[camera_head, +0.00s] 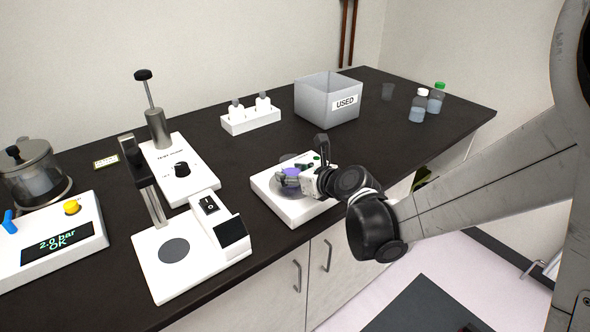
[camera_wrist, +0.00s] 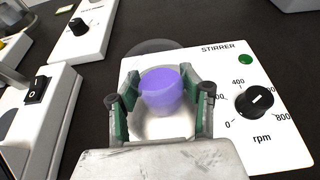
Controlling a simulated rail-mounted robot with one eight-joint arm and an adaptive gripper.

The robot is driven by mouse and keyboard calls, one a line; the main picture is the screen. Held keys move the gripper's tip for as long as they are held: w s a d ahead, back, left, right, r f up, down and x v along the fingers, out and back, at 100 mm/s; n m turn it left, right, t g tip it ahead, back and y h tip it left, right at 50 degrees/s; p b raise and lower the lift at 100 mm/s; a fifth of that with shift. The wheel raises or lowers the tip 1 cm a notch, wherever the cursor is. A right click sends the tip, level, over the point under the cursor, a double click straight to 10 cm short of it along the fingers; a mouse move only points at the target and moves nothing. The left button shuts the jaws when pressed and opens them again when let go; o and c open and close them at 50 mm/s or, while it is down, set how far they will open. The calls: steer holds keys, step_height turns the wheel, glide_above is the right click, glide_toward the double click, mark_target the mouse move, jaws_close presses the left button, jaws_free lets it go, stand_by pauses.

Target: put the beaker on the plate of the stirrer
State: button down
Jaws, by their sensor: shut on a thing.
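A clear beaker with purple liquid (camera_head: 291,173) is between the fingers of my gripper (camera_head: 289,180), over the white stirrer (camera_head: 292,212). In the wrist view the green-padded fingers of my gripper (camera_wrist: 160,104) are shut on both sides of the beaker (camera_wrist: 160,84). The stirrer (camera_wrist: 222,80) shows its label, a green light and a black rpm knob to the right of the beaker. The beaker looks upright. The stirrer's plate is largely hidden by the beaker and fingers, and I cannot tell whether the beaker touches it.
The counter right of the stirrer is clear.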

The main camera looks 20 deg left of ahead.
steer(key=shift+f, duration=0.15)
steer(key=c, duration=1)
jaws_free()
steer(key=shift+r, duration=0.3)
steer(key=v, duration=1.2)
steer(key=shift+p, duration=0.4)
steer(key=shift+d, duration=0.15)
